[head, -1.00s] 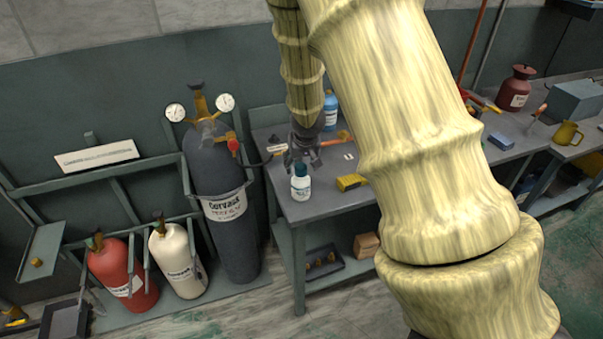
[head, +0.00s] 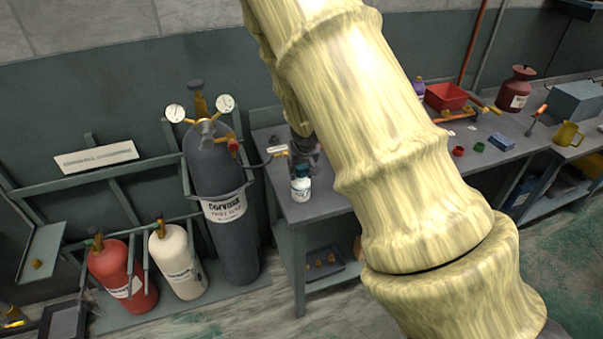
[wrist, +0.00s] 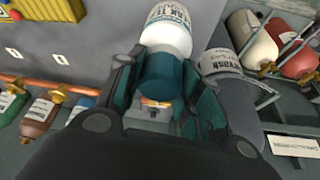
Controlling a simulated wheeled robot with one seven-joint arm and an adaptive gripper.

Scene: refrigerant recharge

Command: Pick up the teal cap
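The teal cap (wrist: 160,76) sits on a white labelled bottle (wrist: 168,30) and fills the space between my fingers in the wrist view. My gripper (wrist: 162,82) has one dark finger on each side of the cap, pressed close against it, and looks shut on it. In the head view the white bottle (head: 300,190) is upright at the left front of the workbench (head: 325,204), and its cap is a small dark patch on top. My gripper (head: 303,152) is right behind the cap there, partly hidden by my arm.
A dark gas cylinder (head: 220,185) with gauges stands left of the bench. A red cylinder (head: 122,272) and a cream cylinder (head: 178,262) stand further left. A red bin (head: 446,97) is on the bench to the right. My arm hides the middle of the bench.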

